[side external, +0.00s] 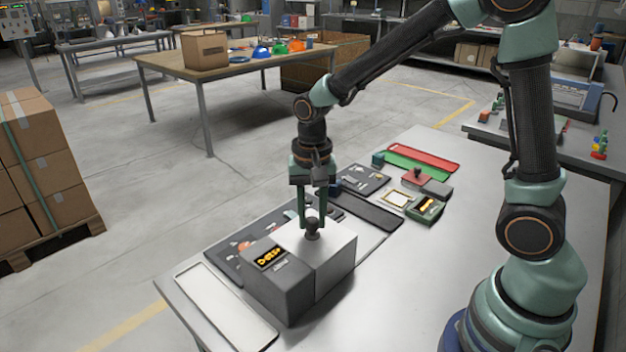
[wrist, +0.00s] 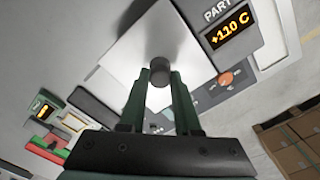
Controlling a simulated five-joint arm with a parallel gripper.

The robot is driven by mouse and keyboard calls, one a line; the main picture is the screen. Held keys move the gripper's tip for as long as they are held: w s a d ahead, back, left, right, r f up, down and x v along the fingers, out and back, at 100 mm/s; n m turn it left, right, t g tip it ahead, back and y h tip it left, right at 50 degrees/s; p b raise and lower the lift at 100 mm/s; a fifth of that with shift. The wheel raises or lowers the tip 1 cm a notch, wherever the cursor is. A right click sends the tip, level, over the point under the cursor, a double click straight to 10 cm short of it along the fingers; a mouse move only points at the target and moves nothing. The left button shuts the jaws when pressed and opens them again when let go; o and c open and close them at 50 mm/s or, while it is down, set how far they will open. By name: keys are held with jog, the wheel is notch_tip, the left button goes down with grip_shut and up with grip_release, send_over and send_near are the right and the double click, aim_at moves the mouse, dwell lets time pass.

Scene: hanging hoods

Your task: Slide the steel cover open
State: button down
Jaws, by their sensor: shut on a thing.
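The steel cover (side external: 337,258) is a pale, boxy metal hood on the right part of a dark grey housing (side external: 275,288). In the wrist view the cover (wrist: 140,45) fills the upper middle, beside the housing's display (wrist: 229,27), which reads +110 C. A dark round knob (side external: 312,232) stands on the cover's top; the wrist view also shows the knob (wrist: 160,69). My gripper (side external: 312,222) points down with its green fingers shut on the knob. In the wrist view the gripper (wrist: 160,82) meets the knob from below. What lies under the cover is hidden.
A white tray (side external: 222,305) lies left of the housing, near the table edge. Dark panels (side external: 365,212) lie behind the cover. Red and green strips (side external: 425,158), a stamp and small boxes sit farther back. The table (side external: 405,270) right of the cover is clear.

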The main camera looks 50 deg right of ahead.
dwell(0.4)
jog(key=d, duration=1.3)
jog(key=shift+d+r, duration=0.1)
jog(key=c, duration=0.6)
grip_release()
notch_tip(320, 180, up, 12)
